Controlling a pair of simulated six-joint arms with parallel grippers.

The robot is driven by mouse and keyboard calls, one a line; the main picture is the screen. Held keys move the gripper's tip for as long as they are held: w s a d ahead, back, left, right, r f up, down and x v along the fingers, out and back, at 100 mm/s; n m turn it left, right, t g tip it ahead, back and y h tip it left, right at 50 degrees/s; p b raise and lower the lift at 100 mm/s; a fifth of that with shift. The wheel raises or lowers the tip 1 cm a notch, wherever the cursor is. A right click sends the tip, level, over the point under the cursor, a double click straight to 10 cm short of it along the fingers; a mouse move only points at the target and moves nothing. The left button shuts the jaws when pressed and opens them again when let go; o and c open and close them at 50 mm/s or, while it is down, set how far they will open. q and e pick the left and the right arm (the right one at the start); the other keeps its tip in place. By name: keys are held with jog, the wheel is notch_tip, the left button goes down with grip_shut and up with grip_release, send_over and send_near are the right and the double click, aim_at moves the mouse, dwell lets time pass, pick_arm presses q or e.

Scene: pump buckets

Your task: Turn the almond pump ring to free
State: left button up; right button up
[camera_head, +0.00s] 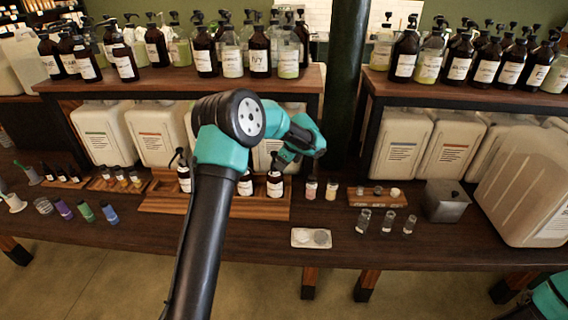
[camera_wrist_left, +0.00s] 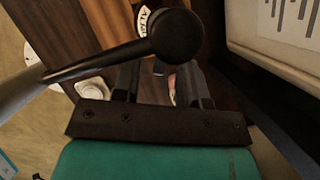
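My left arm reaches across the bench, and its gripper (camera_head: 300,150) is above the right end of a wooden tray (camera_head: 215,207). In the left wrist view its two dark fingers (camera_wrist_left: 160,80) stand apart, with no clear hold on anything. A black pump head (camera_wrist_left: 178,38) with a long spout crosses that view close to the camera, just beyond the fingers. Part of a white bottle label (camera_wrist_left: 150,22) shows behind it. Brown pump bottles stand on the tray, among them one below the gripper (camera_head: 275,184). Their labels are too small to read, so I cannot tell which is almond. The ring is not distinguishable.
Two small bottles (camera_head: 331,190) stand right of the tray. White jugs (camera_head: 400,143) line the back below shelves of pump bottles. Part of my right arm shows at bottom right.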

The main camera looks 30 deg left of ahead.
pick_arm(q)
jog(key=shift+c, duration=0.3)
grip_shut()
jog(key=shift+w+n, duration=0.15)
jog(key=shift+n, duration=0.25)
jog(key=shift+w+a+n+g+h, duration=0.15)
jog(key=shift+w+n+g, duration=0.25)
jog(key=shift+n, duration=0.7)
jog(key=shift+w+a+n+g+h, duration=0.15)
jog(key=shift+w+n+g, duration=0.25)
jog(key=shift+n, duration=0.7)
jog(key=shift+w+a+n+g+h, duration=0.1)
jog(key=shift+w+n+g+h, duration=0.3)
jog(key=shift+n, duration=0.7)
jog(key=shift+s+y, duration=0.1)
jog(key=shift+y, duration=0.2)
jog(key=shift+o, duration=0.3)
grip_release()
